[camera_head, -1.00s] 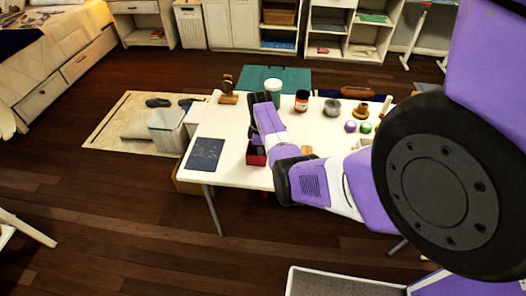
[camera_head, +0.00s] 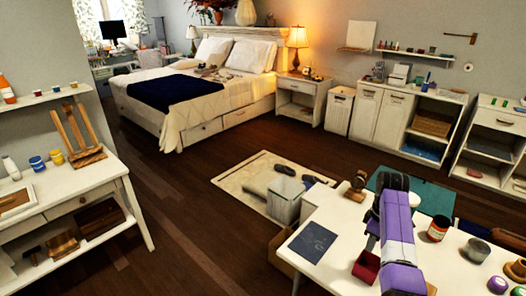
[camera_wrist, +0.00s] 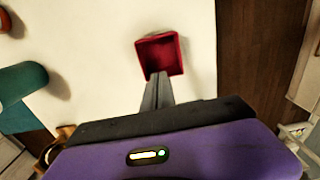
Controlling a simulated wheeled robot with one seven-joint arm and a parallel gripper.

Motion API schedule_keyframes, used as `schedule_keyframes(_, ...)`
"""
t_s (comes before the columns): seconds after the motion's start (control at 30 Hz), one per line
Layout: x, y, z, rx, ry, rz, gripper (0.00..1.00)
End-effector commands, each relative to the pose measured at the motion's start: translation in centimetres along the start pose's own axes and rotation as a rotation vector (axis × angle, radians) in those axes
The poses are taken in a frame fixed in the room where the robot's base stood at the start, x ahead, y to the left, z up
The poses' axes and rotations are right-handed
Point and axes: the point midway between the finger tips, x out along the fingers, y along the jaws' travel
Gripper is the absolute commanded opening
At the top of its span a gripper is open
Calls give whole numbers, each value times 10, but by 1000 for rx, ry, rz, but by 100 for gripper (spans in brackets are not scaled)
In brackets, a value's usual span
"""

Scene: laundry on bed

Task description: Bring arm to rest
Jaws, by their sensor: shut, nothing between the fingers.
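My gripper (camera_wrist: 158,77) shows in the wrist view as two grey fingers shut together with nothing between them. It points toward a small red open box (camera_wrist: 161,54) on the white table (camera_wrist: 100,40). The fingertips overlap the box's near edge in this view; I cannot tell whether they touch it. In the head view my purple arm reaches over the table (camera_head: 335,215) at the lower right. The red box (camera_head: 366,268) stands just left of the arm there. My fingers are mostly hidden in that view.
A dark flat panel (camera_head: 312,243) lies at the table's left end. A bed (camera_head: 190,100) is at the back. Dark wooden floor (camera_head: 190,215) is open left of the table.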

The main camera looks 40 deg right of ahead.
Motion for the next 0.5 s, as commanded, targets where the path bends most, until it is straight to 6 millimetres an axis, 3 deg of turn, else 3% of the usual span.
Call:
schedule_keyframes(0.17, 0, 8, -4, 51, 15, 30, 0)
schedule_keyframes(0.27, -7, 32, -15, 128, 73, 129, 0)
schedule_keyframes(0.4, -36, 76, -35, 257, 219, 340, 0)
schedule_keyframes(0.5, -43, 84, -48, 327, 330, 463, 0)
